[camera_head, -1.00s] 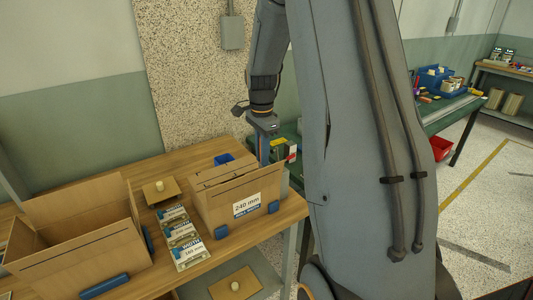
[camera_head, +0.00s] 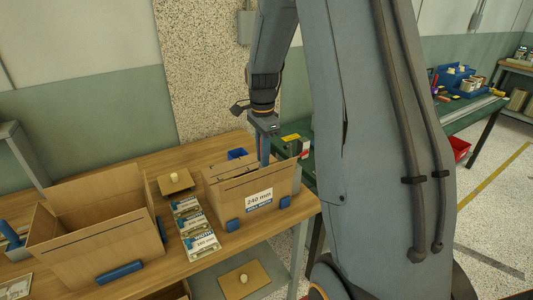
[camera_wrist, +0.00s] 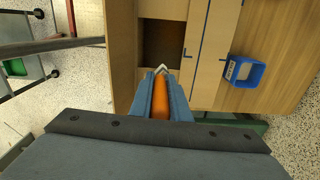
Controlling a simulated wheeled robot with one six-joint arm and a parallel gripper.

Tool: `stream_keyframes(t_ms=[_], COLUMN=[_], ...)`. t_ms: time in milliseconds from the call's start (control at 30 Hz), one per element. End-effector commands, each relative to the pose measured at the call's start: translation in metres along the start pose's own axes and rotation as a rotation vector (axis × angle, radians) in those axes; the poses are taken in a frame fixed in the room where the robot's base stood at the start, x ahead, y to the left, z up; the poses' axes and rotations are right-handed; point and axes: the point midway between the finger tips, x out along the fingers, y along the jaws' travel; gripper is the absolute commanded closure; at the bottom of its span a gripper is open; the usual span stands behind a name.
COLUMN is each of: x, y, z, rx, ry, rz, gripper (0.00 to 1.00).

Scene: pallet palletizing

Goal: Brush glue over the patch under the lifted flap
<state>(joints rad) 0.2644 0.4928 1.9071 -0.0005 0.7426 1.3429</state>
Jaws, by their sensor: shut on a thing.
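My gripper (camera_wrist: 160,98) is shut on a brush with an orange handle (camera_wrist: 160,106). Its pale tip (camera_wrist: 160,69) points away from the wrist, over the dark opening of the carton. In the head view my gripper (camera_head: 264,157) points down at the back right of the carton labelled 240 mm (camera_head: 232,193). The carton's top panels (camera_wrist: 211,50) show in the wrist view with thin blue corner marks (camera_wrist: 188,56). I cannot tell whether the tip touches the carton, which panel is the lifted flap, or whether any glue is on it.
A larger open carton (camera_head: 90,235) stands at the left of the wooden table (camera_head: 225,248). Several labelled packs (camera_head: 199,232) lie between the cartons. A small blue tray (camera_head: 237,154) sits behind the carton; it also shows in the wrist view (camera_wrist: 256,78). A green bench (camera_head: 455,112) is at right.

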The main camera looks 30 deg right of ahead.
Motion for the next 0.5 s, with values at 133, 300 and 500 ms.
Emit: stream_keyframes(t_ms=[133,300,500], x=[0.002,-0.005,-0.024], y=[0.001,0.001,0.000], z=[0.000,0.000,0.000], rx=[0.000,0.000,0.000], ry=[-0.001,-0.001,0.000], rz=[0.003,0.002,0.000], gripper=[1.00,1.00,1.00])
